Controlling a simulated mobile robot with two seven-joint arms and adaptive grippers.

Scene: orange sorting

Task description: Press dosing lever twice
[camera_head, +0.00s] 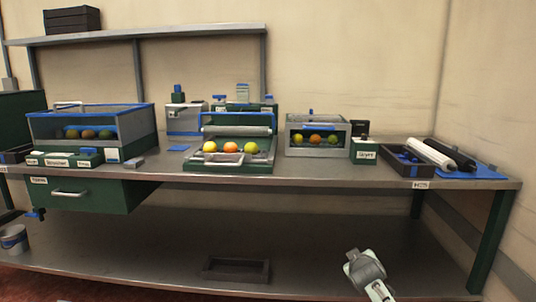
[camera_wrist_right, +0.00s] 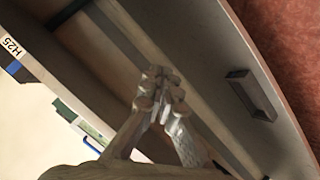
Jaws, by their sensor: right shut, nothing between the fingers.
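I cannot tell for sure which part is the dosing lever. A small blue-handled tap (camera_head: 36,214) hangs below the left end of the bench, above a bucket (camera_head: 14,238). A grey dispenser-like unit (camera_head: 185,119) with a dark and blue top stands at the back of the bench. My right gripper (camera_head: 358,262) is in front of and below the bench top, well to the right of both and apart from them. In the right wrist view its fingers (camera_wrist_right: 160,85) are shut together with nothing between them. My left gripper is not in view.
The bench top (camera_head: 330,172) carries a roller tray (camera_head: 240,163) with fruit, a glass-fronted box (camera_head: 316,153), a left bin (camera_head: 135,123) and a dark tray (camera_head: 405,166). A low shelf (camera_head: 150,240) holds an empty dark tray (camera_head: 236,280). A wall shelf (camera_head: 180,31) runs above.

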